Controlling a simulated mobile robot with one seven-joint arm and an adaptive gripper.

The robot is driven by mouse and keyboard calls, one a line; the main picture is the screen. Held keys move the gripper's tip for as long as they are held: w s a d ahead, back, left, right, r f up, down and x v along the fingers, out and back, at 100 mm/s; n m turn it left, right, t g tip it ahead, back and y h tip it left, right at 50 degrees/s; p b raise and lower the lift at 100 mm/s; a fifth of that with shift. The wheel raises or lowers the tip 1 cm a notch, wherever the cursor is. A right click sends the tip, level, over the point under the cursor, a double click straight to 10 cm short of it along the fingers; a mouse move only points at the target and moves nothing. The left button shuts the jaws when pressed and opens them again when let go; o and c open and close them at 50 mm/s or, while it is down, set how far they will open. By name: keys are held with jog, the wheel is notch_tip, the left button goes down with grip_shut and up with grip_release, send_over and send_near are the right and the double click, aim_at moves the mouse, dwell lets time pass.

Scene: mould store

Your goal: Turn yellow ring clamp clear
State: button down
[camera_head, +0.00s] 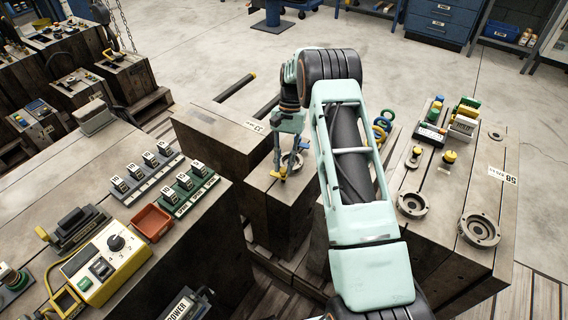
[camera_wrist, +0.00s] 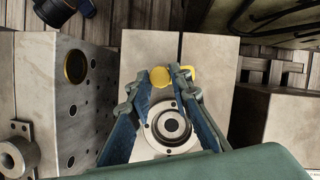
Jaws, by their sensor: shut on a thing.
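The yellow ring clamp (camera_wrist: 160,77) shows in the wrist view as a rounded yellow piece, with more yellow at its right behind a fingertip. My gripper (camera_wrist: 163,80) is shut on it, one finger on each side. The fingers hide part of the clamp. A round steel ring (camera_wrist: 153,139) with a dark centre hole lies on the block top, between my fingers and apart from the yellow piece. In the head view the yellow clamp (camera_head: 283,171) is small at my gripper's tips (camera_head: 279,173), and the steel ring (camera_head: 298,165) is partly hidden.
The block (camera_head: 215,138) under my gripper has a dark slot across it. At left a bench (camera_head: 111,200) holds label racks, a red tray (camera_head: 152,222) and a yellow control box (camera_head: 107,262).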

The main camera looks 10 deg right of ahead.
jog(key=c, duration=1.8)
grip_release()
jog(key=shift+o, duration=0.2)
jog(key=v, duration=1.2)
jog(key=shift+s+r, duration=0.1)
jog(key=shift+r, duration=0.05)
